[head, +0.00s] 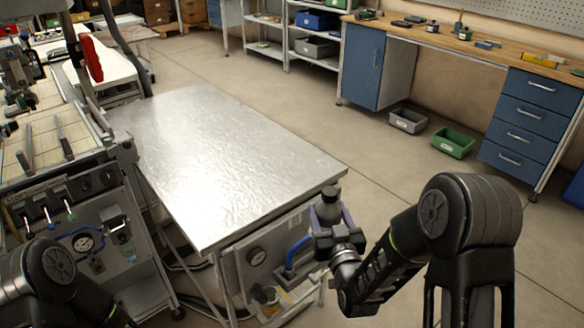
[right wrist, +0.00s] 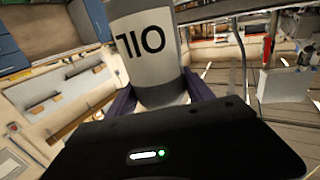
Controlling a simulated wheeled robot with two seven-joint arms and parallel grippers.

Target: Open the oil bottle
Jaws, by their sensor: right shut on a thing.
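The oil bottle (right wrist: 147,45) is grey with a pale label reading OIL, which appears upside down in the right wrist view. My right gripper (right wrist: 160,97) is shut around it, with a purple finger on each side. In the head view the bottle (head: 329,212) is small and dark, roughly upright, with a black cap (head: 331,194) on top. My right gripper (head: 327,222) holds it beside the near right corner of the metal table. The cap lies outside the right wrist view. Of my left arm only a part shows at the lower left; its gripper is out of view.
The metal table (head: 215,165) is bare. A workbench (head: 470,48) stands at the back right, with grey (head: 408,121) and green (head: 453,143) bins on the floor.

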